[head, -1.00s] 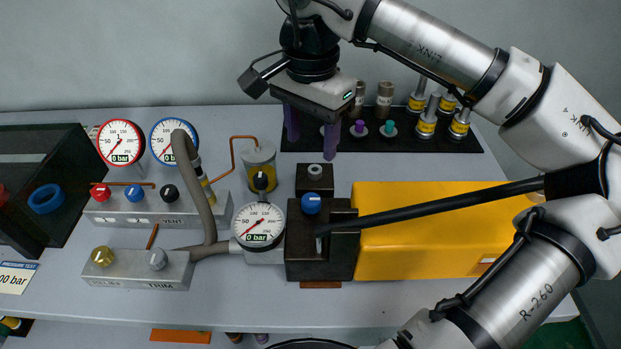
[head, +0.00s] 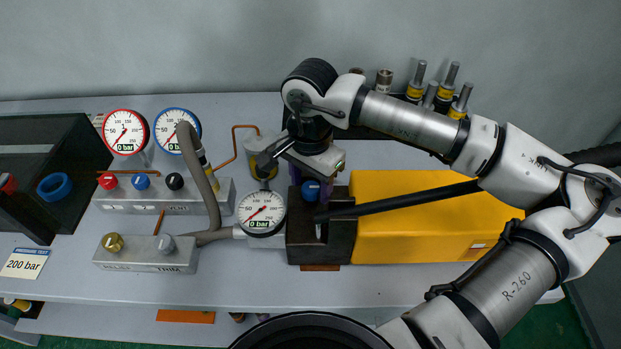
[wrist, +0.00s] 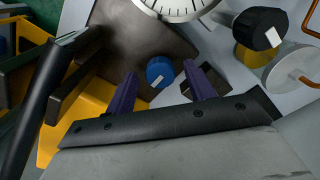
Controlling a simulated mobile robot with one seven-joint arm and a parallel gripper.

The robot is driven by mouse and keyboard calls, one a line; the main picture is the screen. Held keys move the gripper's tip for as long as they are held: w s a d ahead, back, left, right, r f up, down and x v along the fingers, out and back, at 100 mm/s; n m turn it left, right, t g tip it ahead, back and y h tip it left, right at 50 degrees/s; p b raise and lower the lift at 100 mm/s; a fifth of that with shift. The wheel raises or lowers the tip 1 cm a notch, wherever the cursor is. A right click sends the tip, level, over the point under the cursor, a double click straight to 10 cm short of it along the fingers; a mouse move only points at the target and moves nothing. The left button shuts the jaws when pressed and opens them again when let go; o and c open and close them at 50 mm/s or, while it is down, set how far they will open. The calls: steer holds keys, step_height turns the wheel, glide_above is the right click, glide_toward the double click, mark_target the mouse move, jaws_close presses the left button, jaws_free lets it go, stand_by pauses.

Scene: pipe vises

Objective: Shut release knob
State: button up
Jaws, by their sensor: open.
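A silver knob (head: 166,245) marked TRIM sits on the same block. My gripper (head: 312,180) is well to the right of it, above the dark vise block (head: 303,245). Its purple fingers are open. In the wrist view a blue knob (wrist: 159,71) shows between and beyond the fingers, with nothing gripped. The gold knob is not seen in the wrist view.
A grey hose (head: 205,190) rises behind the silver knob. A white gauge (head: 261,213) stands left of the vise block, and a block with red, blue and black knobs (head: 160,205) lies behind. A yellow box (head: 430,235) is on the right.

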steer(key=c, duration=1)
